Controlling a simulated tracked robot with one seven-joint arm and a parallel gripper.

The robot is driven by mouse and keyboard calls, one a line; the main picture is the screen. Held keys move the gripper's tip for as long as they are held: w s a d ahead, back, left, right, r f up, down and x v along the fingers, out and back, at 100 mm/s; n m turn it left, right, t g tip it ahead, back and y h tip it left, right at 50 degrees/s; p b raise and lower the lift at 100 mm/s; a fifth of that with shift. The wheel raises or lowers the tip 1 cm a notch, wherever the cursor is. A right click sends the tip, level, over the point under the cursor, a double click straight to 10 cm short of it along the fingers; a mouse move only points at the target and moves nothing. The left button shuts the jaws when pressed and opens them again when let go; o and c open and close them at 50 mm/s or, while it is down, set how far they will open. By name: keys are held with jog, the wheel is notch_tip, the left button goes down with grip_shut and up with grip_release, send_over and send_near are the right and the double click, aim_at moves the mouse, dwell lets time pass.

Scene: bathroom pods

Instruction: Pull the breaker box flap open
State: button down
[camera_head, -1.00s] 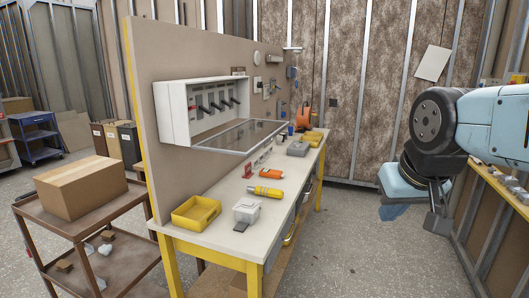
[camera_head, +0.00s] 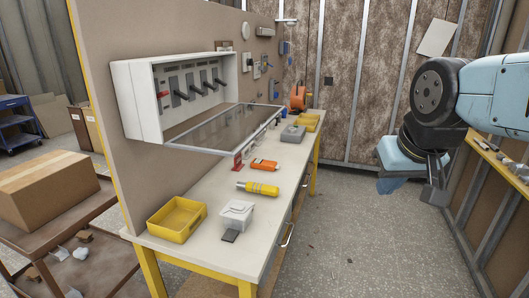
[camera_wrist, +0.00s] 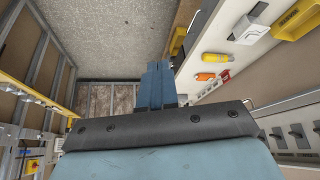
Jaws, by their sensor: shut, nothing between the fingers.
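The breaker box (camera_head: 127,100) is a white case on the beige panel, with several black switches inside. Its flap (camera_head: 225,128), a framed clear pane, is swung down and sticks out nearly level from the box's lower edge, so the box front stands open. The box also shows at the lower right of the wrist view (camera_wrist: 291,143). My gripper (camera_head: 390,186) is off to the right over the floor, well apart from the flap. In the wrist view my gripper (camera_wrist: 160,72) has its blue fingers together, with nothing between them.
Below the flap is a workbench (camera_head: 200,250) with a yellow tray (camera_head: 177,222), a white container (camera_head: 237,214), a yellow-grey tool (camera_head: 258,188) and an orange tool (camera_head: 264,165). A cart with a cardboard box (camera_head: 45,190) stands at left. Floor between bench and right wall is clear.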

jog(key=w+a+f+m+g+y, duration=0.3)
jog(key=w+a+f+g+y, duration=0.25)
jog(key=a, duration=0.25)
jog(key=w+a+f+m+g+y, duration=0.3)
jog(key=w+a+f+g+y, duration=0.15)
jog(key=a+f, duration=0.3)
jog(key=w+d+f+m+t+y, duration=0.1)
jog(key=w+f+m+t+y, duration=0.1)
jog(key=w+m+t+y, duration=0.55)
jog(key=w+d+f+m+t+y, duration=0.1)
jog(key=w+f+m+t+y, duration=0.1)
jog(key=w+m+t+y, duration=0.55)
jog(key=w+a+r+m+g+h, duration=0.1)
jog(key=w+a+r+g, duration=0.1)
jog(key=w+a+r, duration=0.3)
jog(key=shift+w+a+r+h, duration=0.15)
jog(key=shift+a+r+h, duration=0.15)
jog(key=shift+a+r, duration=1.65)
jog(key=shift+d+r, duration=0.25)
jog(key=shift+d, duration=0.1)
